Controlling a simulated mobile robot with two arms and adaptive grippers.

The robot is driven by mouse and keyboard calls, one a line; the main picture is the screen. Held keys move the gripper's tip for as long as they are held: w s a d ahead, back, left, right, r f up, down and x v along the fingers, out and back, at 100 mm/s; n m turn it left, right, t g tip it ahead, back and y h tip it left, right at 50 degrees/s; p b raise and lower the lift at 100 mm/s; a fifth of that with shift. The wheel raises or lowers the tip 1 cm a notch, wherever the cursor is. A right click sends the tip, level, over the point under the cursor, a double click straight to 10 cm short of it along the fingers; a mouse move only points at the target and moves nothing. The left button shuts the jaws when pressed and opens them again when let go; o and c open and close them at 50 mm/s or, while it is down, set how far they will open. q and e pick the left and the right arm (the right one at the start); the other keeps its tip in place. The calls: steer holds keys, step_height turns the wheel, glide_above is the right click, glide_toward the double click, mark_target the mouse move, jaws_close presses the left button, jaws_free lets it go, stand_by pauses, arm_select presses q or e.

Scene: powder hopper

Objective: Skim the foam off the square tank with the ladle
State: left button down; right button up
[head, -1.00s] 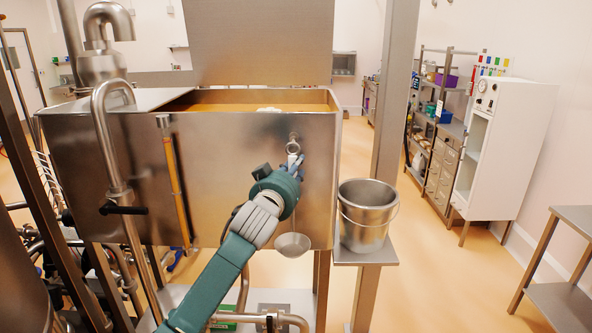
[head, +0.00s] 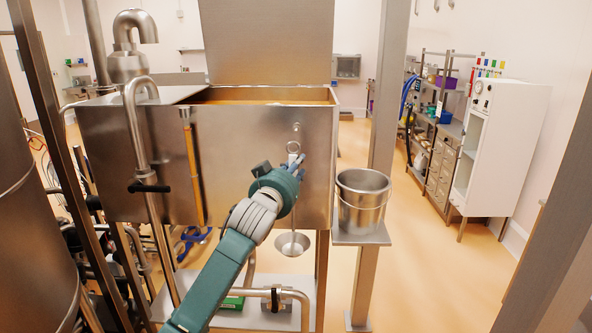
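The square steel tank (head: 245,150) stands in front of me with its top partly open. An orange-brown inner wall shows at the opening, but the foam is hidden behind the front rim. My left gripper (head: 294,162) is in front of the tank's front wall, shut on the upper handle of the ladle. The ladle hangs upright: its ring shows above the fingers, and its bowl (head: 292,244) hangs below my wrist. The ring is a little below a small peg (head: 297,127) on the wall and looks apart from it. My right gripper is not in view.
A steel bucket (head: 362,200) stands on a small shelf (head: 360,238) right of the tank. A steel post (head: 385,90) rises behind it. A bent pipe with a black handle (head: 150,188) and a sight tube (head: 195,175) are at the tank's left front. A large steel beam (head: 560,220) fills the lower right.

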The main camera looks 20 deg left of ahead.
arm_select(q)
steer(key=shift+s+r, duration=0.15)
steer(key=shift+r, duration=0.05)
steer(key=s+d, duration=0.2)
steer(key=s, duration=0.7)
steer(key=shift+s+d+r, duration=0.25)
steer(key=shift+s+d, duration=0.15)
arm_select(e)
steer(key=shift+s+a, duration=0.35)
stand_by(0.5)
